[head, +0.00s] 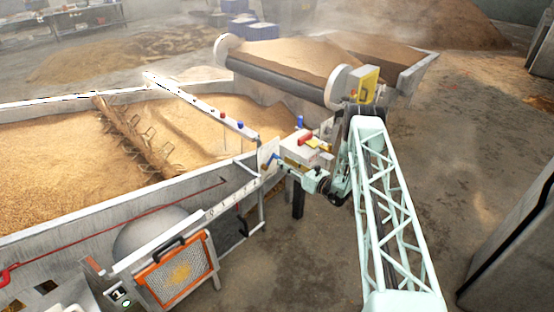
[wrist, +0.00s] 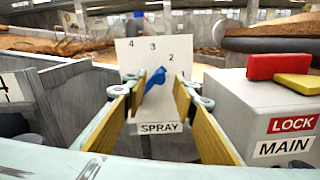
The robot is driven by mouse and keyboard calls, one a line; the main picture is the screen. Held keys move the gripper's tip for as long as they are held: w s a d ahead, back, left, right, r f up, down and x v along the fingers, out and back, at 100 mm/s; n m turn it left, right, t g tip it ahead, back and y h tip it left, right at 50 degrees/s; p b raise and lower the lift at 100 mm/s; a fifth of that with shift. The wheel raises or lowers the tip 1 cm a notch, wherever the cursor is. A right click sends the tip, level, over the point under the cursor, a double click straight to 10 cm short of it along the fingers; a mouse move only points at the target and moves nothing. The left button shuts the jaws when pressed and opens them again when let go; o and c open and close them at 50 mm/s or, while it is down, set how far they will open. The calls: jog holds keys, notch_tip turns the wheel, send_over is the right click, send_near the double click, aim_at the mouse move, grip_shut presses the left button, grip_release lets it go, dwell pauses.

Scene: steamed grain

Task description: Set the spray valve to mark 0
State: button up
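The spray valve is a blue handle (wrist: 155,80) on a white upright plate (wrist: 148,55) labelled SPRAY. In the wrist view the plate shows marks 4, 3 and 2; marks 1 and 0 are not visible. The handle tilts up and to the right, its tip roughly toward the 2–3 side. My gripper (wrist: 159,90) is open, its yellow-padded fingers on either side of the handle, with visible gaps. Whether either pad touches it I cannot tell. In the head view the plate (head: 268,152) is small, just left of my gripper.
A grey box (wrist: 250,115) labelled LOCK and MAIN stands close right of my fingers, with a red block (wrist: 288,66) and a yellow block (wrist: 298,84) on top. A grain trough (head: 120,205) lies left. A roller (head: 285,82) stands behind. Open floor lies right of my arm.

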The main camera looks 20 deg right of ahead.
aim_at(277, 157)
jog(key=shift+b+x, duration=0.3)
jog(key=shift+x, duration=2.75)
jog(key=shift+c, duration=0.7)
